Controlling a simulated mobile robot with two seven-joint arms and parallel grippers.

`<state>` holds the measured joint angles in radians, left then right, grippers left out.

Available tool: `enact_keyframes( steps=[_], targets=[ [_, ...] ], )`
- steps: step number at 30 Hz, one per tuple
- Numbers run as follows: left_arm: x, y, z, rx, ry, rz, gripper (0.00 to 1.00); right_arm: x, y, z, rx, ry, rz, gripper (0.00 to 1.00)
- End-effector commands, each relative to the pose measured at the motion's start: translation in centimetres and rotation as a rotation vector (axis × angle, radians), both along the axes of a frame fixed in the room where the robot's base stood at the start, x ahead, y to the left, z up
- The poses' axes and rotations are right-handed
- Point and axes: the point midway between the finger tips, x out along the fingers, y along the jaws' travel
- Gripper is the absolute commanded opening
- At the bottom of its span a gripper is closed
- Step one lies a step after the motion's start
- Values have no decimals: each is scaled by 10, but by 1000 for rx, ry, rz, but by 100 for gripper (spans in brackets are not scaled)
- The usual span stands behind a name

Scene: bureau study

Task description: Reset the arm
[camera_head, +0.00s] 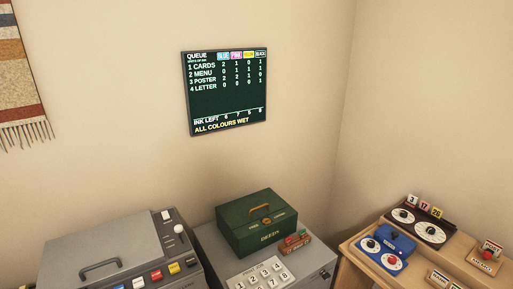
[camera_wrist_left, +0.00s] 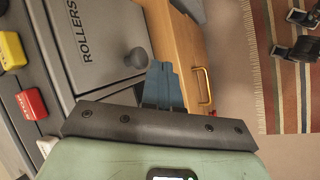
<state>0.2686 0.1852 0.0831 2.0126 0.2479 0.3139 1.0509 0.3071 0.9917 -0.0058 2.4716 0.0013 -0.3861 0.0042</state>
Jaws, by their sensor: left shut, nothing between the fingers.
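My left gripper (camera_wrist_left: 163,85) shows in the left wrist view, with its blue-grey fingers together and nothing between them. It is in front of a grey cabinet marked ROLLERS (camera_wrist_left: 88,35) and a round dark knob (camera_wrist_left: 136,58). I cannot tell how far its tips are from the knob. Neither gripper shows in the head view, and my right gripper is in no view.
In the head view, a grey machine with coloured buttons (camera_head: 120,255) stands at the lower left. A green box (camera_head: 257,222) and a numbered keypad (camera_head: 262,274) sit on a grey cabinet. A wooden desk (camera_head: 350,262) holds a blue device (camera_head: 388,247). A queue screen (camera_head: 226,105) hangs behind.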

Motion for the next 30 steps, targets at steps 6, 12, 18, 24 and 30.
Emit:
enact_keyframes(
  steps=[6,12,18,24,30],
  targets=[
    [-76,-36,-151,157,131,-394,0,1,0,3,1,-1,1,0],
    [-182,-78,-242,216,184,-831,0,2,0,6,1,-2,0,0],
    [-266,-110,-275,206,166,-1150,0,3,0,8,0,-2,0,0],
    [-290,-119,-280,199,145,-1250,0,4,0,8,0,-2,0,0],
    [-290,-119,-280,201,144,-1250,0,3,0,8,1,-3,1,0]
  ],
)
